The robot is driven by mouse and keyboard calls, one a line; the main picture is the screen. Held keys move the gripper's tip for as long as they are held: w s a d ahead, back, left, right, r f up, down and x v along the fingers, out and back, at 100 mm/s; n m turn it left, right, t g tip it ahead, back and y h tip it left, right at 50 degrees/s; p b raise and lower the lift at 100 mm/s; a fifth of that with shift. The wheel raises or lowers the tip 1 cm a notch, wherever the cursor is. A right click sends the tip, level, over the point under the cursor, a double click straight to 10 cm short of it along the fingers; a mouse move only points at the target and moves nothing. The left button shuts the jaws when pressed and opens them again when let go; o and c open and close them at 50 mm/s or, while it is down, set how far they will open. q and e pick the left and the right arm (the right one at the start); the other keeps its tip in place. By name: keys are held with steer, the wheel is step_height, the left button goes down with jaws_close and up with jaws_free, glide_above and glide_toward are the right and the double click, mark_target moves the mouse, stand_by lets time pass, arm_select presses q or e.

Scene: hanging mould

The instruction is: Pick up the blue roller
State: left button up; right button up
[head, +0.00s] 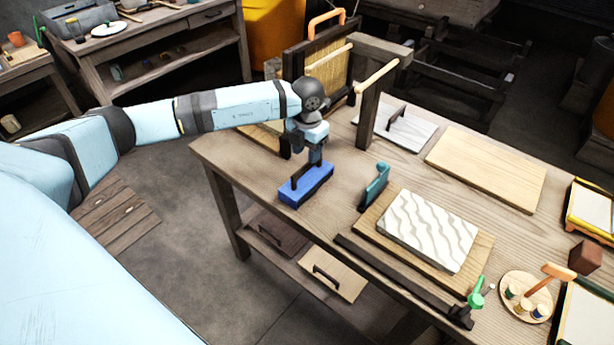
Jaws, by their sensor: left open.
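A blue block-like tool (306,187), which I take to be the blue roller, lies at the left front edge of the wooden table (222,158). A dark upright part shows at its left end. My left gripper (314,158) is open and points down directly over this blue thing. Its fingertips are close to the blue top; I cannot tell whether they touch it. The gripper partly hides the far side of the blue thing. My right gripper is not in view.
A teal upright tool (375,188) stands just to the right. A dark wooden frame (327,62) with pegs rises behind the gripper. A bare pale board (486,168) lies at the back right.

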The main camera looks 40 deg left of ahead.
mark_target(307, 164)
arm_select(q)
steer(key=shift+s+d+f, duration=0.1)
steer(key=shift+s+f, duration=0.05)
steer(key=shift+f, duration=3.45)
steer(key=shift+r, duration=0.1)
jaws_close()
